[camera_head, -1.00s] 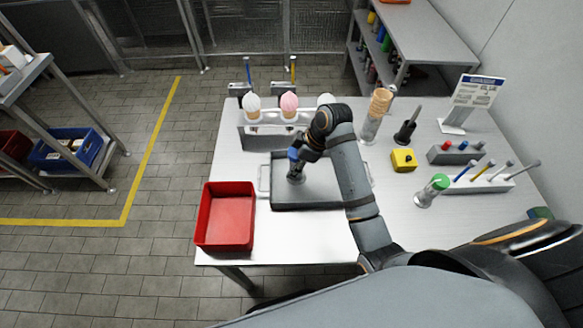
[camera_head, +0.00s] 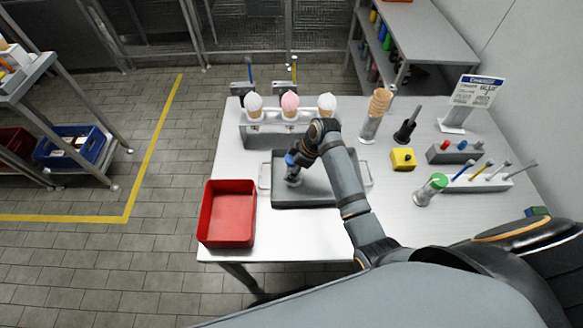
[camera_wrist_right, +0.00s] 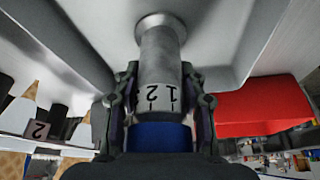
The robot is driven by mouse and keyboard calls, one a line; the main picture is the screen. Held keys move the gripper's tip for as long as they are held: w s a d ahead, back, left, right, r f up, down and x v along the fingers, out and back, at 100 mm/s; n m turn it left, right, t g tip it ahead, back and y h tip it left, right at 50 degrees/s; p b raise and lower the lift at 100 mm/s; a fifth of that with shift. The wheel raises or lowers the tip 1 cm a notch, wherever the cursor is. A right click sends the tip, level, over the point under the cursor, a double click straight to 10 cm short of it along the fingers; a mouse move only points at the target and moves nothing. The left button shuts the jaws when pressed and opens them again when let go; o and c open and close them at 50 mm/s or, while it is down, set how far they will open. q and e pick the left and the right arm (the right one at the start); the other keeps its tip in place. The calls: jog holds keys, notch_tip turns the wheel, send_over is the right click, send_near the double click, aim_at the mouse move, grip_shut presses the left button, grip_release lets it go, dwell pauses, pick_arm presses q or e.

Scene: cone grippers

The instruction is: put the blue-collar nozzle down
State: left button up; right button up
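The blue-collar nozzle is a grey metal piece with a flared end and a blue collar. In the head view the nozzle (camera_head: 293,179) is over the left part of the grey tray (camera_head: 312,203), flared end down. In the right wrist view the nozzle (camera_wrist_right: 160,62) points away from me, with dark number marks near its blue collar. My right gripper (camera_head: 292,162) has its fingers on both sides of it, shut on it near the collar (camera_wrist_right: 160,100). I cannot tell whether the flared end touches the tray floor. My left gripper is not in view.
A red bin (camera_head: 228,212) stands left of the tray. A rack with cones (camera_head: 290,128) is behind it. A cone stack (camera_head: 375,112), a yellow block (camera_head: 402,159) and a green-topped holder (camera_head: 431,188) stand to the right. The table front is clear.

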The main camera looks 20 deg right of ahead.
jog(key=o, duration=0.3)
jog(key=shift+o, duration=0.2)
jog(key=shift+r, duration=0.1)
jog(key=v, duration=1.2)
jog(key=shift+b, duration=0.4)
